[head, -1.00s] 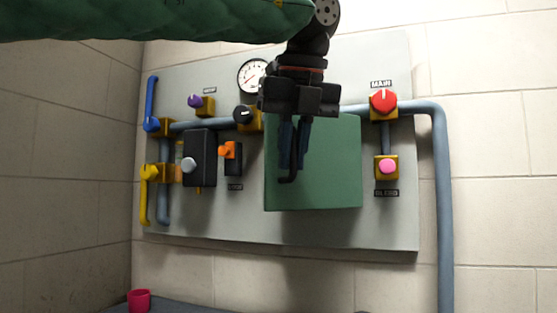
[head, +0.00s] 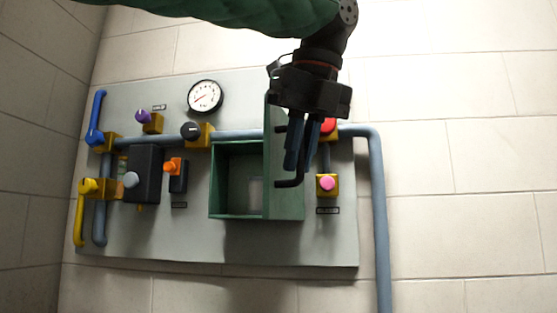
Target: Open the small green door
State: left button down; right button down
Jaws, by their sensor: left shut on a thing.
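The small green door (head: 273,160) stands swung out from its green box (head: 232,217) on the grey wall panel. It shows as a narrow upright strip, and the dark inside of the box is visible to its left. A pale object (head: 256,193) is inside, partly hidden by the door. My right gripper is out of view.
A red MAIN knob (head: 328,126), partly behind my left gripper, and a pink BLEED button (head: 328,183) are close to the right. A grey pipe (head: 378,210) runs down the right.

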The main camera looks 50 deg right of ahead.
pick_arm(q)
jog(key=shift+s+d+n, duration=0.25)
jog(key=shift+s+n, duration=0.05)
jog(key=shift+s, duration=0.1)
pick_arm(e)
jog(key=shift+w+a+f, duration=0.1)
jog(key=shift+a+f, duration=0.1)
pick_arm(q)
jog(key=c, duration=1.5)
grip_release()
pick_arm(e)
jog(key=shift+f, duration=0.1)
pick_arm(q)
jog(key=shift+b+v, duration=0.55)
jog(key=shift+v, duration=3.35)
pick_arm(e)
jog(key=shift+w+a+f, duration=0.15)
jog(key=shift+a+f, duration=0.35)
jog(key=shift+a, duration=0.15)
pick_arm(q)
jog(key=shift+d+f, duration=0.1)
jog(key=shift+d, duration=0.05)
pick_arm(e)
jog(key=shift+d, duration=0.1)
